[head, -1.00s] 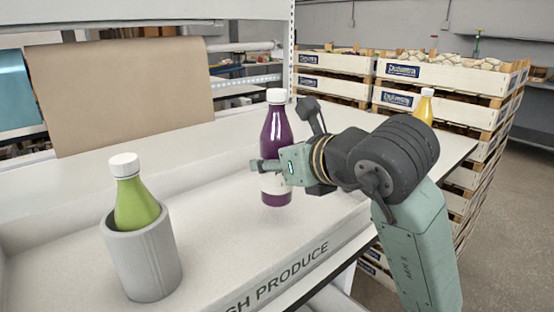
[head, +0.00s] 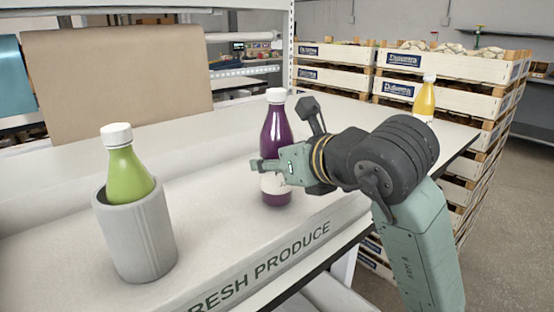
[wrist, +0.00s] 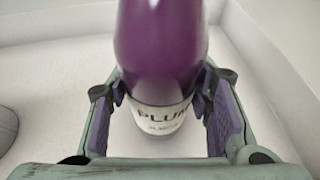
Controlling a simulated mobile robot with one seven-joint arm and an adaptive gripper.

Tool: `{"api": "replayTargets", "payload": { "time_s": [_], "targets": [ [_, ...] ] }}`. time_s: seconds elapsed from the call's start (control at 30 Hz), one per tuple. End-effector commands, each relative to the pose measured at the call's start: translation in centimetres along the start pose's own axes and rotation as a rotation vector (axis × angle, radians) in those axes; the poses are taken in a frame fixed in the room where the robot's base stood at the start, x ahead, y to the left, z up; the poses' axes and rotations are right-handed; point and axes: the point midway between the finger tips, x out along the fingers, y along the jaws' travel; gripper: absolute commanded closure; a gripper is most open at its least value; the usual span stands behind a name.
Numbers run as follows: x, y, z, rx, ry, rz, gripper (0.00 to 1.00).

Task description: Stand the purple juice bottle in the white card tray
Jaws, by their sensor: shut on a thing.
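The purple juice bottle (head: 275,140), with a white cap and a pale label, is upright between the fingers of my gripper (head: 270,167). My gripper is shut on it around the label. In the wrist view the purple bottle (wrist: 160,50) shows its "PLUM" label between the two finger pads (wrist: 165,112). The white card tray (head: 262,268), marked "FRESH PRODUCE" on its near wall, lies below. The bottle's base shows low over the tray floor, near that wall; I cannot tell if it touches.
A green bottle (head: 128,178) stands in a grey ribbed holder (head: 136,235) in the tray's left part. A yellow bottle (head: 424,98) stands on the surface at the back right. Stacked wooden crates (head: 450,65) are behind it. The tray floor between holder and purple bottle is clear.

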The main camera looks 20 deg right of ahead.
Motion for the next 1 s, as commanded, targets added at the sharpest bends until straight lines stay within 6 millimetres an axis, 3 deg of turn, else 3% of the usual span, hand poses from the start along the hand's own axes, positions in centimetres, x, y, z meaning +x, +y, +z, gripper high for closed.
{"api": "replayTargets", "payload": {
  "time_s": [0.37, 1.0],
  "targets": [
    [-0.01, 0.0, 0.03, 0.0, -0.001, 0.0, 0.3],
    [-0.18, -0.01, 0.43, 0.0, 0.0, 0.0, 0.3]
  ]
}}
